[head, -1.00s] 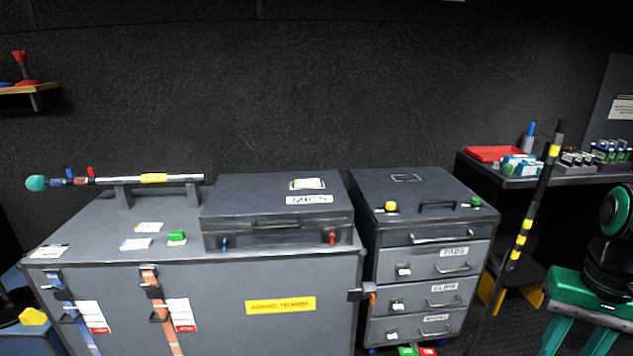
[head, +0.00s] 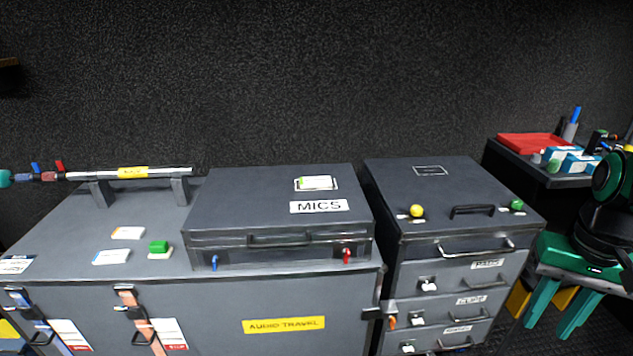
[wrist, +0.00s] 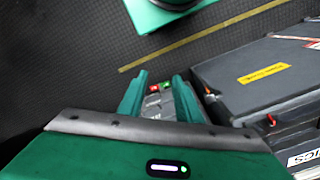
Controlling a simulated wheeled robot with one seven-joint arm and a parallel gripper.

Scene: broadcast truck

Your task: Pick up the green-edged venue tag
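The green-edged venue tag (head: 316,183) looks to be the small white tag with a green edge at its left. It lies flat on the lid of the dark MICS case (head: 230,205), behind the MICS label, inside a pale outline. My gripper (head: 548,328) hangs at the far right, well away from the tag and beyond the drawer unit. In the wrist view my gripper (wrist: 158,80) has its two teal fingers apart with nothing held. The tag cannot be made out in the wrist view.
The drawer unit (head: 430,185) stands between case and gripper, with yellow and green knobs on top.

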